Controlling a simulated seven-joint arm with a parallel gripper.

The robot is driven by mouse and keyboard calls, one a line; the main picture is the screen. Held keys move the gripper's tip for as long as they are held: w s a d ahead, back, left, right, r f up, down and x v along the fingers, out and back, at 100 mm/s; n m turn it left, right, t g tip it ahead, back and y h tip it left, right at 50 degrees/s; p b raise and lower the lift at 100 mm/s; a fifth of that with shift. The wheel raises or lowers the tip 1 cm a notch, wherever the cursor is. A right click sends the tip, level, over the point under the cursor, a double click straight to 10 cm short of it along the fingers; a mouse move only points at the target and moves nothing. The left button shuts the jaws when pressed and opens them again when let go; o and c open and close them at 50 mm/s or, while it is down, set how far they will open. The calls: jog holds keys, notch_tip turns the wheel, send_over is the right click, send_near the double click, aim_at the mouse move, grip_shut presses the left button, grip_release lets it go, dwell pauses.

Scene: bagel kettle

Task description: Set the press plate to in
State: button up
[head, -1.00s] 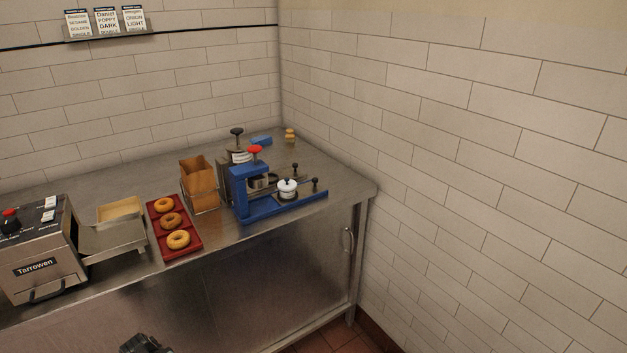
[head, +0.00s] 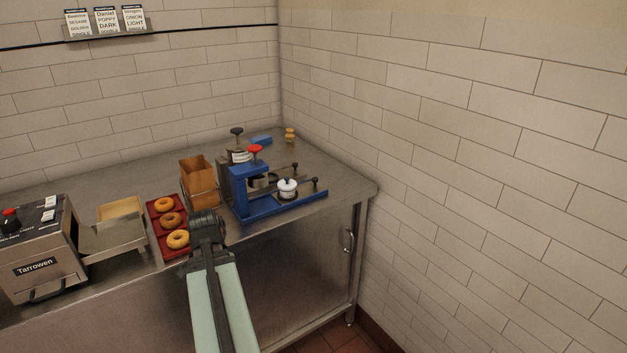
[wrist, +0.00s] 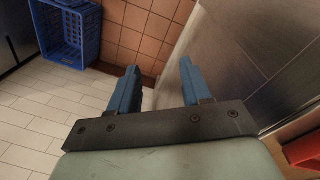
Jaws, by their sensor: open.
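A blue press (head: 243,199) stands near the right end of the steel counter, with a red knob (head: 255,149) on top. Its blue base runs to the right and carries a round white piece with a black knob (head: 287,188) and small black-knobbed handles (head: 314,184). I cannot tell for sure which part is the press plate. My gripper (wrist: 158,66) is open and empty in the wrist view, its blue fingers apart. In the head view my arm's dark end (head: 207,228) is at the counter's front edge, left of the press and not touching it; the fingers are not distinct there.
A red tray (head: 154,222) with bagels lies left of my arm, and a brown box (head: 197,178) stands behind it. A toaster (head: 38,243) is at far left. The wrist view shows floor, a blue crate (wrist: 66,32) and the counter's front panel (wrist: 255,50).

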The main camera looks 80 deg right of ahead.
jog(key=s+d+r+m+h, duration=0.1)
jog(key=s+d+r+m, duration=0.4)
jog(key=d+r, duration=0.85)
jog(key=s+d+r+m+h, duration=0.1)
jog(key=s+d+r+m, duration=0.1)
jog(key=s+d+r, duration=0.85)
jog(key=g+h, duration=0.1)
jog(key=g, duration=0.1)
send_over(314, 178)
jog(key=w+a, duration=0.4)
jog(key=f, duration=0.2)
jog(key=shift+n, duration=0.4)
jog(key=x, duration=1.3)
jog(key=shift+s+d+f, duration=0.15)
jog(key=shift+s+d, duration=0.05)
jog(key=shift+d, duration=0.05)
jog(key=shift+c, duration=0.2)
grip_shut()
